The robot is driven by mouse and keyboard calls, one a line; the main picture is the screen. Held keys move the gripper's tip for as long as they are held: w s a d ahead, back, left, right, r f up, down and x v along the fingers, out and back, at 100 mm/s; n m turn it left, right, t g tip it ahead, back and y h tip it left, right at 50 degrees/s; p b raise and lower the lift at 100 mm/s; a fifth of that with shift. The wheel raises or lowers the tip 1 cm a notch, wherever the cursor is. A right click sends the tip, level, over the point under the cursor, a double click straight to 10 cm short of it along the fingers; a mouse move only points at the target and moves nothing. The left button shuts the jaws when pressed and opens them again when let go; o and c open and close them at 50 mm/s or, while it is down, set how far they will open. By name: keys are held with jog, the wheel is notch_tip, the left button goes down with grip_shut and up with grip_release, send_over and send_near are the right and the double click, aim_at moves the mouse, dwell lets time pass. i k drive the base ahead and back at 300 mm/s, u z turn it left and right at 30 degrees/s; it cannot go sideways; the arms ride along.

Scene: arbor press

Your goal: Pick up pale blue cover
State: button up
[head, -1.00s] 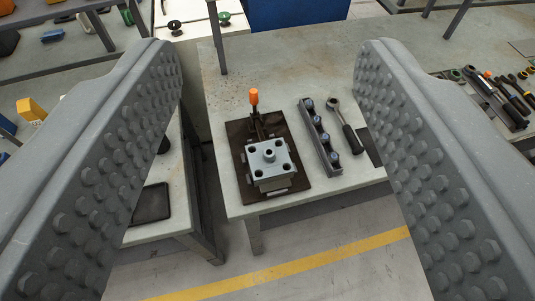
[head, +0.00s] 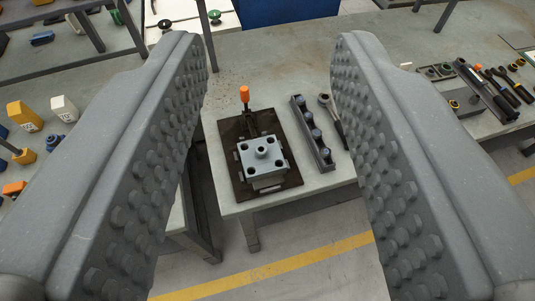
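The pale blue cover (head: 262,154) is a square plate with a round boss in the middle and dark holes at its corners. It sits on a block on a dark brown base plate (head: 284,191) near the front edge of the table. An orange-tipped lever (head: 244,94) stands just behind it. My gripper (head: 267,60) is open and empty. Its two studded grey fingers frame the cover from left and right, well short of it and not touching it.
A dark rack with several round pieces (head: 313,134) and a ratchet wrench (head: 331,115) lie right of the cover. More tools (head: 493,92) lie at the far right. Yellow and white blocks (head: 64,107) stand on the left bench. The table behind is mostly clear.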

aim_at(261, 155)
jog(key=z, duration=2.65)
jog(key=k, duration=1.65)
jog(key=u, duration=1.05)
jog(key=i, duration=1)
jog(key=z, duration=0.1)
